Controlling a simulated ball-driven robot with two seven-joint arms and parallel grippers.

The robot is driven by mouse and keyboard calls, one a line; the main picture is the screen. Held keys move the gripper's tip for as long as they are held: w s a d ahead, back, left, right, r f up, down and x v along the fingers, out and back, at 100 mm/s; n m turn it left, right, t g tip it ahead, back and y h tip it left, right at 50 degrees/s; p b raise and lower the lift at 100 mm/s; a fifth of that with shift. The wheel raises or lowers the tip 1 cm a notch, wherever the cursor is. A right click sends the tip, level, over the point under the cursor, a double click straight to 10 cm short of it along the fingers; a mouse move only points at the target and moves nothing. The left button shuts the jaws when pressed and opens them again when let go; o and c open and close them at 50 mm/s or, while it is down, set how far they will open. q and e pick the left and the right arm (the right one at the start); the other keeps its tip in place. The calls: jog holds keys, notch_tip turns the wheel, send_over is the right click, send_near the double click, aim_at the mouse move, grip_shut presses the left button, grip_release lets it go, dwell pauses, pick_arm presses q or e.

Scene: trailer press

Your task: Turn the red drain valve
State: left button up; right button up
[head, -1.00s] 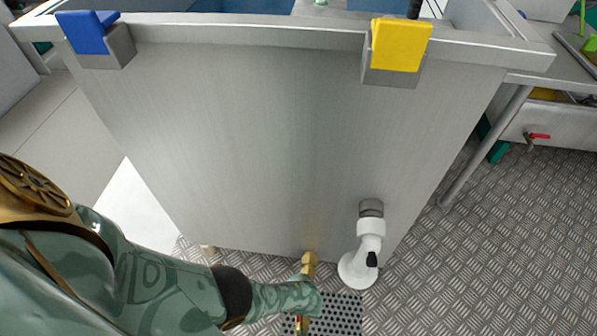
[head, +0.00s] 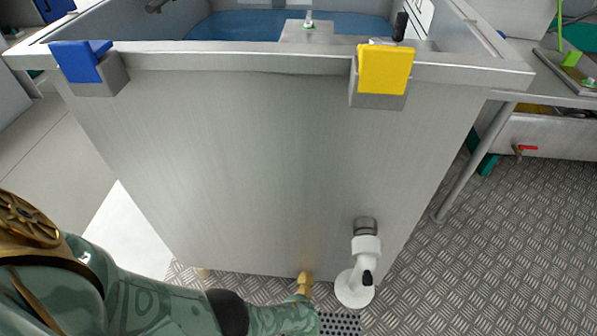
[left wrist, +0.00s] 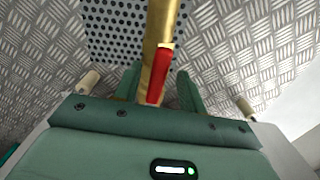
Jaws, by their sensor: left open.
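The red valve handle (left wrist: 160,76) shows in the left wrist view, lying along a brass pipe (left wrist: 160,28). My left gripper (left wrist: 156,74) is open, with one green finger on each side of the handle and pipe. Gaps show beside the handle, and I cannot tell whether either finger touches it. In the head view, the brass pipe (head: 305,283) comes out low at the front of the steel tank (head: 240,160). My left arm reaches down there, and the gripper fingers and the handle are out of that picture. My right gripper is not in view.
A white elbow pipe (head: 358,270) stands just right of the brass pipe. A perforated grate (head: 342,323) lies in the floor. Blue (head: 80,62) and yellow (head: 385,70) blocks hang on the tank rim. Another red-handled tap (head: 524,149) is on a basin at right.

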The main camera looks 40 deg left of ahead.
pick_arm(q)
notch_tip(320, 180, up, 16)
jog(key=p, duration=1.2)
jog(key=shift+p, duration=0.3)
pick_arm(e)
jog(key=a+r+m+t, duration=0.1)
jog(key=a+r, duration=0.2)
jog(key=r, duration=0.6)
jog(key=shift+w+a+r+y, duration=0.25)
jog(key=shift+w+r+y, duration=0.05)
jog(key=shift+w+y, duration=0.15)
pick_arm(q)
jog(key=shift+f, duration=0.1)
jog(key=s+a+m+p, duration=0.2)
jog(key=s+a+m, duration=0.1)
jog(key=s, duration=0.9)
jog(key=s+a+m+p, duration=0.2)
jog(key=s+a+m, duration=0.1)
jog(key=s, duration=1)
jog(key=s+a+m+p, duration=0.2)
jog(key=s+a+m, duration=0.1)
jog(key=s, duration=1)
jog(key=shift+a, duration=0.45)
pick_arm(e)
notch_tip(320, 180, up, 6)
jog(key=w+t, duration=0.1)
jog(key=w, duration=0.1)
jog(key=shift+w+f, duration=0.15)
